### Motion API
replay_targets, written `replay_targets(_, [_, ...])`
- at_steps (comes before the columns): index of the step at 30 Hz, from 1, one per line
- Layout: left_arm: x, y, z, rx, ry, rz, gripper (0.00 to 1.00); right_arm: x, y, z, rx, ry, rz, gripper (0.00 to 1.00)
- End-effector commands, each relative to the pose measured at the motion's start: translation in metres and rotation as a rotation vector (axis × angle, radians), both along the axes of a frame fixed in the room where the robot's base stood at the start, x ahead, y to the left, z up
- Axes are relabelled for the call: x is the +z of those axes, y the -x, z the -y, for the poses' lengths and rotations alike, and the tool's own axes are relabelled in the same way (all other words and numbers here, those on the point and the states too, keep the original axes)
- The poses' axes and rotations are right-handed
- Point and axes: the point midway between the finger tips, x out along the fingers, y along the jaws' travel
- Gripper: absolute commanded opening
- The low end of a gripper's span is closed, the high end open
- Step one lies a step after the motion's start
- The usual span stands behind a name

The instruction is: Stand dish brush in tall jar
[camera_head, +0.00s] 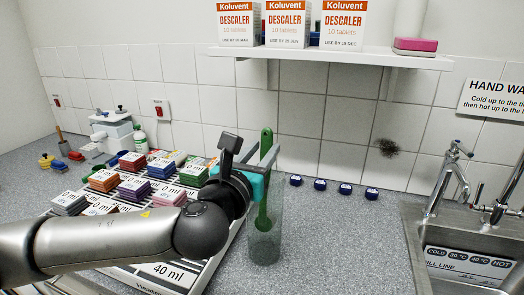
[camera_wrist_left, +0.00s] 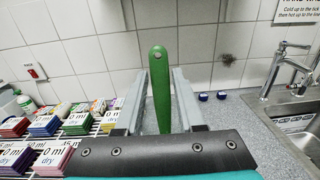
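The green dish brush (camera_head: 263,212) stands nearly upright in the tall clear jar (camera_head: 264,247) on the grey counter. Its handle points up, well above the jar's rim. The lower end inside the jar is hard to make out. My left gripper (camera_head: 262,157) is at the handle above the jar. In the left wrist view, the two fingers (camera_wrist_left: 162,92) stand apart on either side of the green handle (camera_wrist_left: 161,88), with a gap visible on both sides. The jar is hidden in that view. My right gripper does not show.
A white rack (camera_head: 213,255) with coloured, labelled packs is left of the jar, under my left arm. Several blue caps (camera_head: 320,185) lie right of it. A sink (camera_head: 462,250) with taps is at the right. A shelf (camera_head: 340,55) holds descaler boxes.

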Motion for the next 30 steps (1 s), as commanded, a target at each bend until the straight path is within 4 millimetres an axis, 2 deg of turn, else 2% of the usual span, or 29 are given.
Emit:
replay_targets(1, [0.0,0.0,0.0,0.0,0.0,0.0,0.45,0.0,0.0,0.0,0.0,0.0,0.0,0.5])
replay_targets(6, [0.0,0.0,0.0,0.0,0.0,0.0,0.64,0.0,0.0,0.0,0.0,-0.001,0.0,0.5])
replay_targets(7, [0.0,0.0,0.0,0.0,0.0,0.0,0.65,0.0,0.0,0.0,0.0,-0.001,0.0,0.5])
replay_targets(17, [-0.001,0.003,-0.001,-0.001,0.0,-0.001,0.65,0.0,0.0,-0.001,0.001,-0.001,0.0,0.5])
replay_targets(23, [-0.001,0.024,-0.009,-0.001,0.001,-0.003,0.65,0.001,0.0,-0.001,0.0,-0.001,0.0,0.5])
replay_targets(30, [-0.001,0.064,-0.023,-0.001,0.001,-0.003,0.65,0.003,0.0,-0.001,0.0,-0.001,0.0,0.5])
